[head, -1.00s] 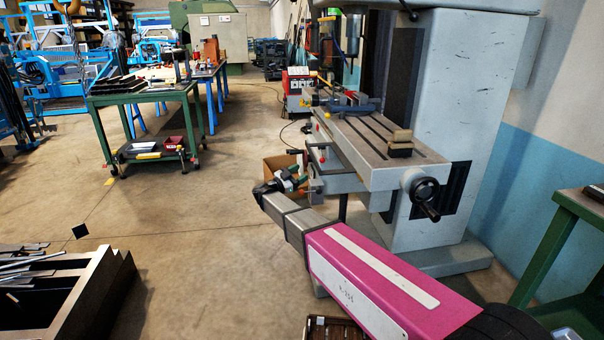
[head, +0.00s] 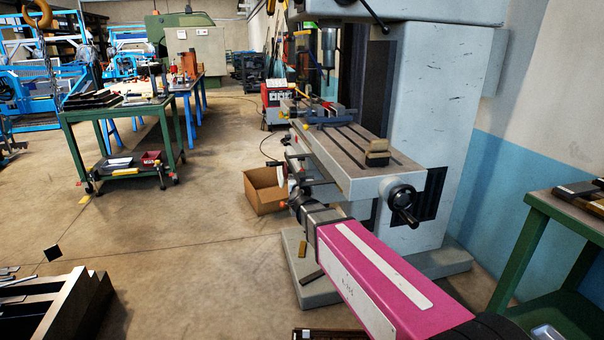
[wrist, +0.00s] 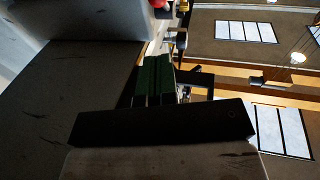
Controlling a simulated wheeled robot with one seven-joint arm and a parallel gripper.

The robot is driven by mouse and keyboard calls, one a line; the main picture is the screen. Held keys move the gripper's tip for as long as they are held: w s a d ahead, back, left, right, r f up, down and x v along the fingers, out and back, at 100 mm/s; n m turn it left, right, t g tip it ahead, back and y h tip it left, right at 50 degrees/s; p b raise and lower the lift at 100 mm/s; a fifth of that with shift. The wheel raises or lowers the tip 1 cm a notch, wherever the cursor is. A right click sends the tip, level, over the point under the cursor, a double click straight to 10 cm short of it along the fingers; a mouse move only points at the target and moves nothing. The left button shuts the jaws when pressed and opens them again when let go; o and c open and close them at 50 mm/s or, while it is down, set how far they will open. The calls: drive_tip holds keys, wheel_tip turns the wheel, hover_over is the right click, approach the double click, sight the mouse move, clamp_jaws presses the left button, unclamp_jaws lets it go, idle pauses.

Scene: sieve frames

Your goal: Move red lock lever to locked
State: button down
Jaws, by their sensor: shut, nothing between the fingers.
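The milling machine (head: 345,165) stands right of centre in the head view, with levers and knobs along the left side of its table. I cannot surely make out the red lock lever there, as my wrist partly covers that side. A small red part (wrist: 158,4) shows at the top edge of the wrist view, beyond the fingers; I cannot tell whether it is the lever. My gripper (wrist: 157,62) shows as two dark green fingers side by side, shut and empty, close to a grey machine surface. In the head view the fingers are hard to make out beside the table.
An open cardboard box (head: 265,192) lies on the floor left of the machine. A handwheel (head: 402,200) sticks out at the table's front. A green bench (head: 560,225) is at the right, a dark rack (head: 60,305) at lower left.

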drive_tip(key=w+f+n+g+y, duration=0.1)
drive_tip(key=w+n+y, duration=0.1)
drive_tip(key=w, duration=0.5)
drive_tip(key=shift+n+g, duration=0.3)
drive_tip(key=shift+a, duration=0.1)
idle(0.3)
drive_tip(key=shift+w+a+f, duration=0.1)
drive_tip(key=shift+w+f, duration=0.15)
drive_tip(key=shift+f, duration=0.35)
drive_tip(key=shift+w+a+f, duration=0.1)
drive_tip(key=shift+w+f, duration=0.1)
drive_tip(key=shift+f, duration=0.4)
drive_tip(key=shift+s+d, duration=0.1)
drive_tip(key=shift+s, duration=0.05)
